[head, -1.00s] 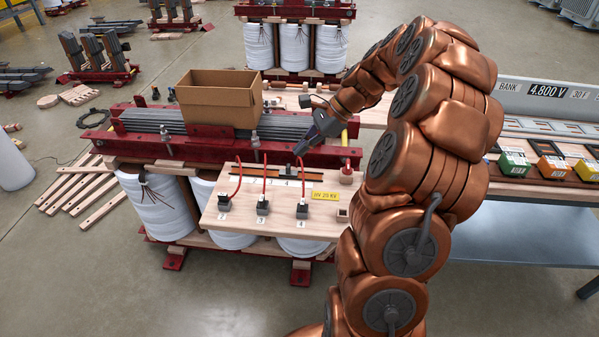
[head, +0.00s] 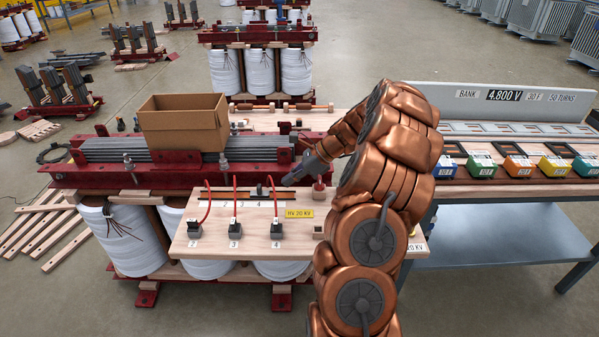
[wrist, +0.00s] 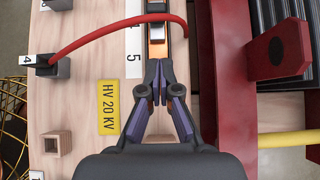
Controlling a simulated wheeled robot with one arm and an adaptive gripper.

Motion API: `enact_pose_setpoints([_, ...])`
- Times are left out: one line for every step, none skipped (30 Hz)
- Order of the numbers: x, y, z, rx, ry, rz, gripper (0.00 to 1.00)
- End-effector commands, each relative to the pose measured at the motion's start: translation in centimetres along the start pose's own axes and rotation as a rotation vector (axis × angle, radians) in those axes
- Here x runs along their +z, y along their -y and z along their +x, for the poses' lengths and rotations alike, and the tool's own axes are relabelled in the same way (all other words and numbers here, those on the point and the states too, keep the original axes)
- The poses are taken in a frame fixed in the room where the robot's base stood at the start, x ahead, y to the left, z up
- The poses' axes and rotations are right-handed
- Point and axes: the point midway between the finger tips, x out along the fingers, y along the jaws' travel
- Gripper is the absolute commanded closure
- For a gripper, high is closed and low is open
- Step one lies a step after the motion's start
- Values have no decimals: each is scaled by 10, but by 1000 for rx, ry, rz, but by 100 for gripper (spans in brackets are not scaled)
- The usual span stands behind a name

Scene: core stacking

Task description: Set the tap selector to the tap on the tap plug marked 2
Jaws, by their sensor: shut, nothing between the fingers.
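The wooden tap board (head: 225,248) carries black plugs marked 2 (head: 194,229), 3 (head: 235,229) and 4 (head: 276,230), each with a red cable. The tap selector's slotted strip (head: 222,190) with a numbered scale runs along the back of the board. A small dark upright piece (head: 259,190), seemingly the selector, stands near scale mark 4. My gripper (head: 287,181) is shut and empty, beside scale mark 5. I cannot tell whether it touches the block.
The plug 4 cable arches over the strip ahead of my gripper. A red frame beam (head: 170,178) runs behind the board, with a cardboard box (head: 183,128) on the core. An empty square wooden socket (wrist: 57,143) is on the board. Coloured boxes (head: 480,165) line the right bench.

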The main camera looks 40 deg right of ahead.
Motion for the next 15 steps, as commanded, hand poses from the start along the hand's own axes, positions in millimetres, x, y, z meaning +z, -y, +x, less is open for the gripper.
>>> enact_pose_setpoints([0, -1, 11, 4, 0, 0, 100])
enact_pose_setpoints([0, -1, 16, 6, 1, -1, 100])
enact_pose_setpoints([0, -2, 23, 7, 1, -1, 100])
enact_pose_setpoints([0, -2, 28, 8, 1, 0, 100])
enact_pose_setpoints([2, -2, 32, 8, 1, 0, 100])
enact_pose_setpoints([7, -2, 36, 6, 0, -2, 100])
enact_pose_setpoints([11, -2, 38, 5, 0, -3, 100])
enact_pose_setpoints([13, -2, 41, 5, -1, -3, 100])
enact_pose_setpoints([16, -2, 44, 4, -2, -2, 100])
enact_pose_setpoints([18, -1, 46, 4, -1, -2, 100])
enact_pose_setpoints([20, -1, 48, 4, -1, -1, 100])
enact_pose_setpoints([23, -1, 50, 3, -1, -1, 100])
enact_pose_setpoints([24, -1, 52, 3, 0, -1, 100])
enact_pose_setpoints([26, -1, 53, 4, 0, -1, 100])
enact_pose_setpoints([27, -1, 54, 4, 0, -1, 100])
